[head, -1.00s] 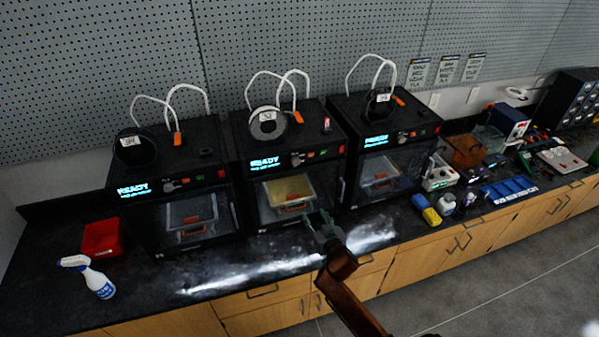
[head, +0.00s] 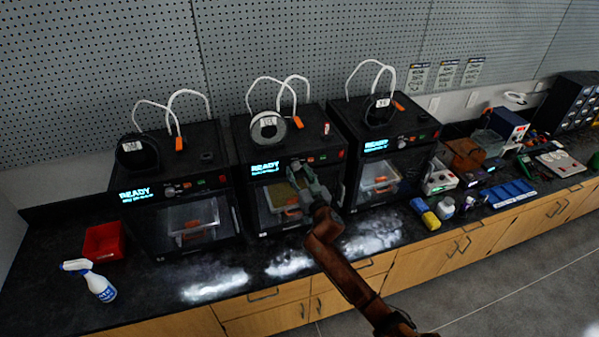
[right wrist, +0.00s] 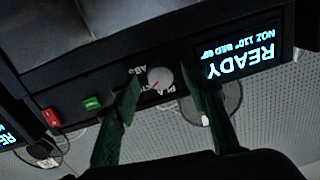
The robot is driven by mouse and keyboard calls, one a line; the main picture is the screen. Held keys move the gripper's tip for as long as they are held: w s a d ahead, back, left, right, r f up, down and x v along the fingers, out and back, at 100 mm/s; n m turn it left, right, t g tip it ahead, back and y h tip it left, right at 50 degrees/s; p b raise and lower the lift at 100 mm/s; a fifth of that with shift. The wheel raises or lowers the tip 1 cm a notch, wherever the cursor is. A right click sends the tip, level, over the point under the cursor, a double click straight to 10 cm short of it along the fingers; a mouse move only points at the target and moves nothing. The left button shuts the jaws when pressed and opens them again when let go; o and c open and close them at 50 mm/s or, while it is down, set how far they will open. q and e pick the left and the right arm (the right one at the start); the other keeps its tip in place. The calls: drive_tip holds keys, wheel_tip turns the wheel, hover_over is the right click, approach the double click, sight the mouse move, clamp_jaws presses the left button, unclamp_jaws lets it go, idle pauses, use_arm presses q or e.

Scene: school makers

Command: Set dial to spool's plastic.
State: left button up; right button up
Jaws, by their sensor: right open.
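The middle printer (head: 245,185) is a black box with a lit READY screen. It carries a spool (head: 283,130) with a white label (head: 268,125) too small to read. In the right wrist view, upside down, its front panel shows a light grey round dial (right wrist: 159,78) with lettering around it; ABS can be read. My right gripper (head: 302,172) is in front of that panel and hides the dial from the head view. Its fingers (right wrist: 168,88) are open and appear on either side of the dial, not visibly touching it. My left gripper is out of view.
Similar printers stand at the left (head: 165,215) and right (head: 350,165). A red bin (head: 103,241) and a spray bottle (head: 98,284) are at the counter's left end. A yellow-and-blue block (head: 424,213) and small bottles lie right. The counter front is mostly clear.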

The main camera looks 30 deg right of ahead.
drive_tip(key=shift+c, duration=0.3)
drive_tip(key=shift+d, duration=0.1)
clamp_jaws()
idle(0.4)
drive_tip(key=shift+r+n+p, duration=0.1)
drive_tip(key=shift+n+p, duration=0.65)
drive_tip(key=shift+n, duration=0.35)
drive_tip(key=n+p, duration=0.1)
drive_tip(key=n, duration=0.2)
drive_tip(key=shift+n+g+p, duration=0.3)
drive_tip(key=shift+p, duration=0.05)
drive_tip(key=n+p, duration=0.2)
drive_tip(key=n, duration=0.3)
drive_tip(key=shift+n, duration=0.3)
